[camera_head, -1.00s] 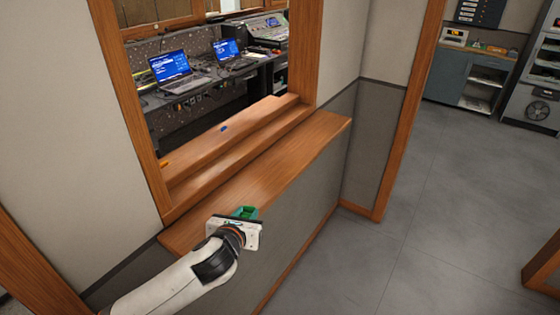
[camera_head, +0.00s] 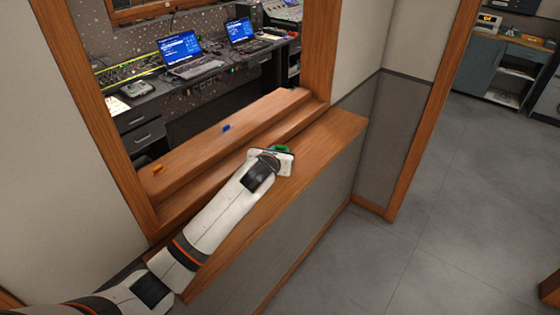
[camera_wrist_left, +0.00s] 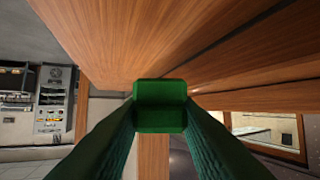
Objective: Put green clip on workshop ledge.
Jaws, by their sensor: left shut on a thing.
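My left gripper (camera_head: 280,150) is over the wooden ledge (camera_head: 325,138) at the window opening, reaching in from the left. In the left wrist view the green clip (camera_wrist_left: 160,106) is between the dark green fingers, which are shut on it. Wood grain fills the upper part of that view, beyond the clip. I cannot tell whether the clip touches the wood. In the head view the gripper body hides most of the clip. My right gripper is not in view.
A blue clip (camera_head: 226,128) and an orange clip (camera_head: 157,168) lie on the raised sill behind the ledge. Wooden window posts stand at both sides. Laptops (camera_head: 187,55) are on a desk beyond. The ledge's right end is clear.

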